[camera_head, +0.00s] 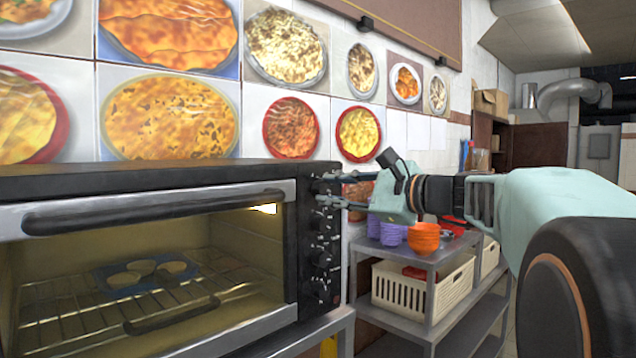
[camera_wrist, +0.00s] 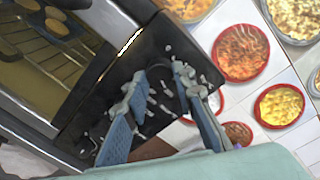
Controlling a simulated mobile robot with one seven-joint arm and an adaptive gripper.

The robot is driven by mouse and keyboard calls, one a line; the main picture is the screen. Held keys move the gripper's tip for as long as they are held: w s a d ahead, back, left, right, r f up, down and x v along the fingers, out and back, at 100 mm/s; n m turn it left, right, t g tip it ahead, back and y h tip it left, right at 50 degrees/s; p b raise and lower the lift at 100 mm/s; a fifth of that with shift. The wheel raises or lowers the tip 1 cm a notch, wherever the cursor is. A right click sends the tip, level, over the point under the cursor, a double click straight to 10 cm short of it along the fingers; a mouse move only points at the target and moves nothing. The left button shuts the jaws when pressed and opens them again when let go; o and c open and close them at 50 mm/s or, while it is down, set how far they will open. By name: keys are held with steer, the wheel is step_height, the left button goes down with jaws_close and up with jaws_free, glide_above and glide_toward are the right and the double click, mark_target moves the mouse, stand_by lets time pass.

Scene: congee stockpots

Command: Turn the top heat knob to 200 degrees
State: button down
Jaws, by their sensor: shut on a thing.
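The black oven (camera_head: 150,180) fills the left of the head view, with a column of dark knobs on its front panel at the right. The top heat knob (camera_head: 317,187) is the highest one; it also shows in the wrist view (camera_wrist: 158,76). My gripper (camera_head: 323,190) reaches in from the right, its fingers one above the other at this knob. In the wrist view the blue-grey fingers (camera_wrist: 157,86) lie on either side of the knob, shut on it. The fingers partly hide the knob, and the dial marks are too small to read.
The oven's glass door with its handle (camera_head: 150,210) is closed, and a tray (camera_head: 145,272) lies on the rack inside. A lower knob (camera_head: 321,257) sits below my gripper. A metal shelf (camera_head: 420,262) holds purple and orange bowls (camera_head: 424,238) and a white basket (camera_head: 420,290).

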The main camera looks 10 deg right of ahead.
steer(key=shift+r+m+p, duration=0.1)
steer(key=shift+m+p, duration=0.3)
steer(key=shift+m, duration=0.4)
steer(key=c, duration=1.6)
jaws_free()
steer(key=v, duration=1.2)
steer(key=shift+d, duration=0.1)
